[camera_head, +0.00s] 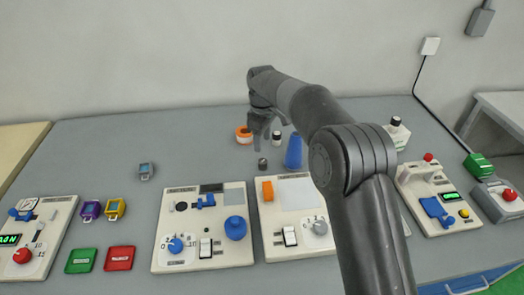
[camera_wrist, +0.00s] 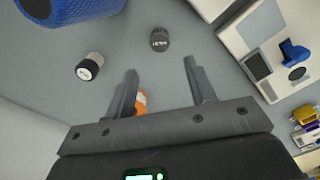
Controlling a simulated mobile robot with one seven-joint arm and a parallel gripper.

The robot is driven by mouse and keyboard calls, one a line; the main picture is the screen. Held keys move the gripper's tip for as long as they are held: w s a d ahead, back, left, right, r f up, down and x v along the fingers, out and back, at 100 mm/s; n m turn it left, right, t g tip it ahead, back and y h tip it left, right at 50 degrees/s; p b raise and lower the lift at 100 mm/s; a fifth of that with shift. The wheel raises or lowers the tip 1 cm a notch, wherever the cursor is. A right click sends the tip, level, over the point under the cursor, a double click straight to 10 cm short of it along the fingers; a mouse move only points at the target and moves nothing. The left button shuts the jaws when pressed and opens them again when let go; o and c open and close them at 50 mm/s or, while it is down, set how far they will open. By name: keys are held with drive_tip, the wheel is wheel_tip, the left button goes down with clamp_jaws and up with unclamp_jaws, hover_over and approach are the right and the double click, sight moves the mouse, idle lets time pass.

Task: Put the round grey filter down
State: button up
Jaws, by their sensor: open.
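The round grey filter seems to be the small dark grey cylinder (camera_head: 263,163) standing on the grey table. It also shows in the wrist view (camera_wrist: 159,40), upright, with light marks on its top. My gripper (camera_wrist: 160,66) is open, with nothing between its fingers. In the wrist view the cylinder lies just beyond the fingertips, roughly centred between them and apart from them. In the head view my gripper (camera_head: 262,138) is above and slightly behind the cylinder.
A blue cylinder (camera_head: 294,151), a small black-and-white bottle (camera_head: 277,138) and an orange roll (camera_head: 243,135) stand close by. White device panels (camera_head: 172,221) line the table's front.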

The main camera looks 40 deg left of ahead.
drive_tip(key=shift+r, duration=1.1)
drive_tip(key=w+d+r+m+t, duration=0.1)
drive_tip(key=w+d+r+m, duration=0.3)
drive_tip(key=d+r, duration=0.8)
drive_tip(key=s+d+r+m+t, duration=0.1)
drive_tip(key=d+r+m, duration=0.2)
drive_tip(key=d, duration=0.8)
drive_tip(key=s+d+r+m, duration=0.2)
drive_tip(key=d+r, duration=0.1)
drive_tip(key=d, duration=0.7)
drive_tip(key=s+d+m+t, duration=0.1)
drive_tip(key=s+d+m, duration=0.25)
drive_tip(key=d, duration=0.45)
drive_tip(key=s+d+m+t, duration=0.1)
drive_tip(key=s+d+m, duration=0.1)
drive_tip(key=s+d, duration=0.45)
drive_tip(key=s+d+f+m+t, duration=0.1)
drive_tip(key=s+d+f+m, duration=0.4)
drive_tip(key=s+d, duration=0.6)
drive_tip(key=shift+d+f+m+t, duration=0.15)
drive_tip(key=shift+f+m+t, duration=0.1)
drive_tip(key=shift+m+t, duration=0.1)
